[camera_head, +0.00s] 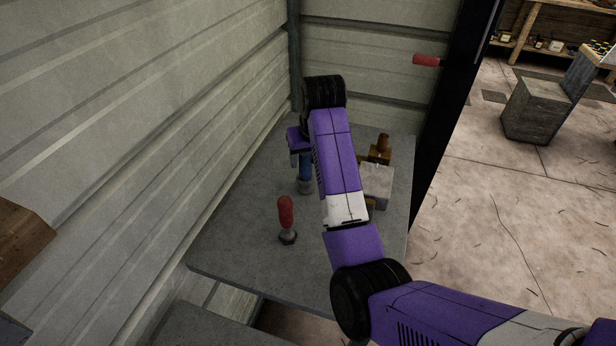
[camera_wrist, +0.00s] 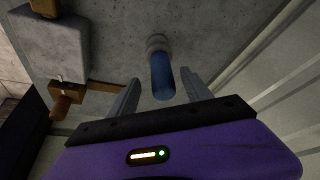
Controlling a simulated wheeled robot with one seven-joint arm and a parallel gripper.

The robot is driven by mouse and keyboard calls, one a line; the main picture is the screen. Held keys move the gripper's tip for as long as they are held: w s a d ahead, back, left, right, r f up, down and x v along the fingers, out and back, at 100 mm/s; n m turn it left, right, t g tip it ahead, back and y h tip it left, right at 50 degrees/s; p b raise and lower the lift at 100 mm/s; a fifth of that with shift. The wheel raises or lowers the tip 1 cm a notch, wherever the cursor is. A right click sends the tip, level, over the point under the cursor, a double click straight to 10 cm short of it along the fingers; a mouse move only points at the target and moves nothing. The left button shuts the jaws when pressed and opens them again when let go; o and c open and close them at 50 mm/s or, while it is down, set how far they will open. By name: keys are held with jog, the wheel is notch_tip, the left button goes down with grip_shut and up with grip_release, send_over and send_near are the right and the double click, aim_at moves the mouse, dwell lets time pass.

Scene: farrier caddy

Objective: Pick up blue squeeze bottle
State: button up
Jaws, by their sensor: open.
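The blue squeeze bottle (camera_wrist: 162,78) stands on the grey shelf in the wrist view, between and beyond the two fingertips of my gripper (camera_wrist: 160,90). My gripper is open, with one finger on each side of the bottle, and I cannot tell how close they are to it. In the head view the blue bottle (camera_head: 305,167) shows partly, under my purple gripper (camera_head: 299,150) and beside my arm. Its grey lower end (camera_head: 304,187) rests on the shelf. My arm hides part of the scene to its right.
A red-handled tool (camera_head: 286,214) stands on the grey shelf (camera_head: 240,245) nearer the front. A grey block (camera_head: 377,184) with brown wooden parts (camera_head: 380,152) lies right of my arm. A corrugated wall (camera_head: 150,120) runs along the left. Another red handle (camera_head: 427,60) shows at the back.

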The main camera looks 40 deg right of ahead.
aim_at(306, 172)
jog(key=p+x, duration=0.1)
jog(key=x, duration=0.5)
jog(key=shift+w+a+r, duration=0.1)
jog(key=shift+w, duration=0.05)
jog(key=shift+c, duration=0.2)
grip_shut()
